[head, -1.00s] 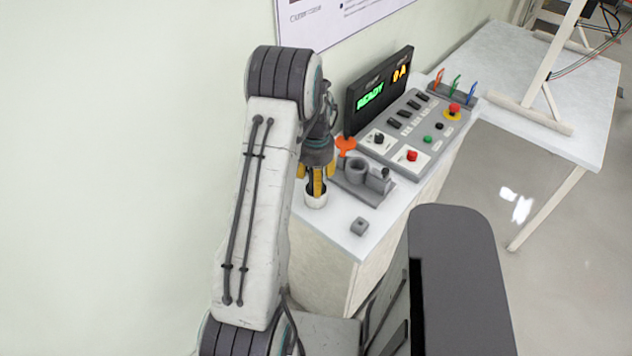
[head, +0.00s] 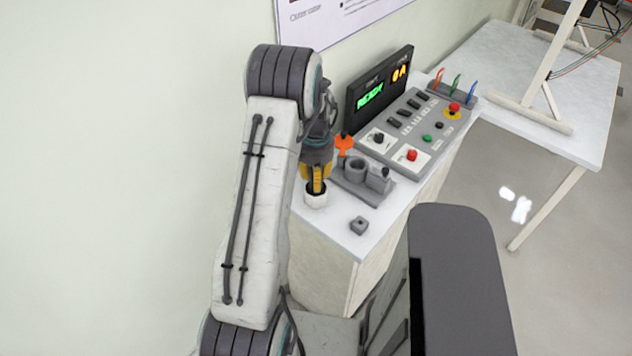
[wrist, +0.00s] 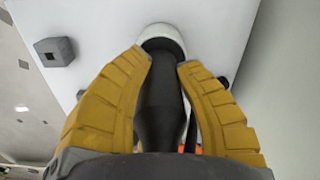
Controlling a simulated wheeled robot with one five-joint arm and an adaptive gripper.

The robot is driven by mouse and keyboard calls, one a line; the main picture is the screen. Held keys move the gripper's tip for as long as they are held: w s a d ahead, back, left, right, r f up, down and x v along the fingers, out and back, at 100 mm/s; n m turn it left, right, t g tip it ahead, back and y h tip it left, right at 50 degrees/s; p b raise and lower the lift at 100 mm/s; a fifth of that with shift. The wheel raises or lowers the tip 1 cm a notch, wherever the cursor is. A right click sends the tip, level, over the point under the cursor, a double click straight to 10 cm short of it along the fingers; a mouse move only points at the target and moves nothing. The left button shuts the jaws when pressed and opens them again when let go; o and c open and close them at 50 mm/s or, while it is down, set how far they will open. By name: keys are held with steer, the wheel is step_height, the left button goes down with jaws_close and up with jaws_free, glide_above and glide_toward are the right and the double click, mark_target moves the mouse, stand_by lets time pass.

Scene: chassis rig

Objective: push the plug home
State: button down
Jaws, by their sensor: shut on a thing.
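My gripper (wrist: 164,60) has its two yellow fingers closed on a dark, bulging handle-like piece (wrist: 160,100). The piece's far end sits in the mouth of a white cup (wrist: 163,36). In the head view my gripper (head: 317,190) is low over the same white cup (head: 316,200), near the bench's front left corner. A grey fixture (head: 360,190) beside it bears a round open ring (head: 357,168) and a block (head: 378,180) with a dark stub (head: 384,172) on top. I cannot tell for sure which dark piece is the plug.
A small grey block with a hole (head: 358,225) lies near the bench's front edge; it also shows in the wrist view (wrist: 55,51). An orange piece (head: 344,143) stands behind the fixture. A button panel (head: 415,130) and a READY display (head: 378,90) are farther back.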

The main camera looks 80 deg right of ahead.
steer(key=shift+d+r+b, duration=0.1)
steer(key=shift+r+b, duration=0.5)
steer(key=shift+r, duration=1.3)
steer(key=s+d+r+p, duration=0.1)
steer(key=s+d+r, duration=0.4)
steer(key=d, duration=0.5)
step_height(320, 180, up, 2)
steer(key=shift+r, duration=0.1)
